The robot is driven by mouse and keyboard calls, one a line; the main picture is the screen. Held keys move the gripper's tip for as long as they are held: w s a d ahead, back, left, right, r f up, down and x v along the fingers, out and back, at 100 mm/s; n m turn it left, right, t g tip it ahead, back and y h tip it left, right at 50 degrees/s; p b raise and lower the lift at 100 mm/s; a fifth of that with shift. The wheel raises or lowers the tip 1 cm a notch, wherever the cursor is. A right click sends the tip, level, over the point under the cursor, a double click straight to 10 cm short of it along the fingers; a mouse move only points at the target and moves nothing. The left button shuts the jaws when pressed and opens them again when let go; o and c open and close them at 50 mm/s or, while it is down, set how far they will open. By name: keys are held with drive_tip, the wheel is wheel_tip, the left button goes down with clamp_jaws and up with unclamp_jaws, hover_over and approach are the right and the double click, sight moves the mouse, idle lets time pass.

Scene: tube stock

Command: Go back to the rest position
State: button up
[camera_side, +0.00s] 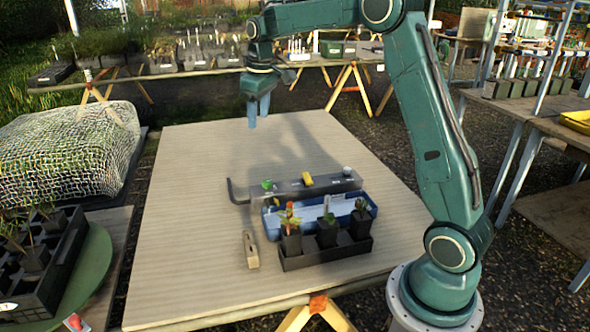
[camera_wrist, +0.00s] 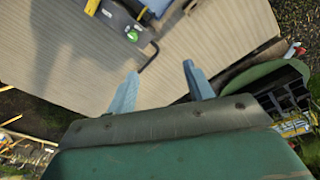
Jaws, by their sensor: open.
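My gripper (camera_side: 259,110) hangs over the far part of the wooden table (camera_side: 200,190), high above its surface, with its fingers pointing down. In the wrist view the two blue-grey fingers of my gripper (camera_wrist: 158,92) stand apart with nothing between them. The gripper is open and empty. The dark tool rail (camera_side: 320,186) lies well in front of it on the table, with a green item (camera_side: 267,185) and a yellow item (camera_side: 307,180) on it. The end of this rail also shows in the wrist view, at the top.
A blue tray (camera_side: 270,228) and a black holder (camera_side: 325,256) with several potted plants stand near the table's front. A small wooden piece (camera_side: 251,250) lies left of them. A netted mound (camera_side: 60,155) is beyond the left edge. The far table area is clear.

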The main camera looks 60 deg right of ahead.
drive_tip(key=s+a+r+t, duration=0.1)
drive_tip(key=s+a+r, duration=0.5)
drive_tip(key=s+a, duration=0.15)
drive_tip(key=s+a+f+m+t, duration=0.1)
drive_tip(key=s+a, duration=0.3)
drive_tip(key=s, duration=0.8)
drive_tip(key=s+a+f+t, duration=0.2)
drive_tip(key=s+a, duration=0.3)
drive_tip(key=s, duration=0.7)
drive_tip(key=shift+f+m, duration=0.4)
drive_tip(key=shift+f, duration=0.15)
